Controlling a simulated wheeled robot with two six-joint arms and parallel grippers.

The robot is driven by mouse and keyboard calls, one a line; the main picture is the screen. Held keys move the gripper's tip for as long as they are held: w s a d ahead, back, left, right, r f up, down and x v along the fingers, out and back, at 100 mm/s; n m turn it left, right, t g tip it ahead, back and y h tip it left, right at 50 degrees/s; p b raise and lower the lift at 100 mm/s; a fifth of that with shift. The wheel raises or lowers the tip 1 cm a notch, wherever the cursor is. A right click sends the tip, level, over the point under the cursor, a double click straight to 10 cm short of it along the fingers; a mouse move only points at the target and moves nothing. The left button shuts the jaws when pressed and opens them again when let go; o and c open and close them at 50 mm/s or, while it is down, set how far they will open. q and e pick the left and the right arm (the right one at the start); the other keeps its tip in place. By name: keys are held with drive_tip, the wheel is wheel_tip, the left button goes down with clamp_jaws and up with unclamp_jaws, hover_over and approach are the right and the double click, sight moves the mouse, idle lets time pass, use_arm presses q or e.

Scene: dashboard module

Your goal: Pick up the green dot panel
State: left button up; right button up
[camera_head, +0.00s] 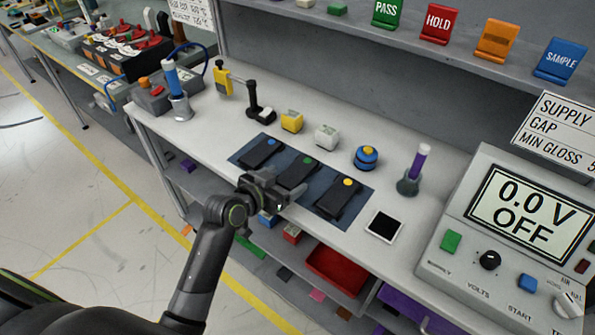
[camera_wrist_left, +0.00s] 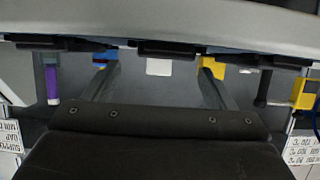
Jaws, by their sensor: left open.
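The green dot panel (camera_head: 297,173) is a flat black panel with a green dot. It lies on a dark blue mat (camera_head: 316,184) between the blue dot panel (camera_head: 261,152) and the orange dot panel (camera_head: 339,198). My left gripper (camera_head: 288,193) is open and empty at the bench's front edge, close to the near end of the green dot panel and partly covering it. In the left wrist view the middle panel (camera_wrist_left: 165,48) shows edge-on between and beyond the open fingers; its dot is hidden there. My right gripper is not in view.
A white-black tile (camera_head: 384,226) lies right of the mat. A supply unit (camera_head: 505,240) stands further right. A shelf holds a red tray (camera_head: 337,268) below.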

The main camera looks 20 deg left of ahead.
sight(297, 170)
use_arm(q)
drive_tip(key=p+x, duration=0.1)
drive_tip(key=x, duration=0.2)
drive_tip(key=shift+w, duration=0.45)
drive_tip(key=shift+w+d+f, duration=0.15)
drive_tip(key=shift+w+f, duration=0.15)
drive_tip(key=shift+w, duration=0.3)
drive_tip(key=c, duration=1.1)
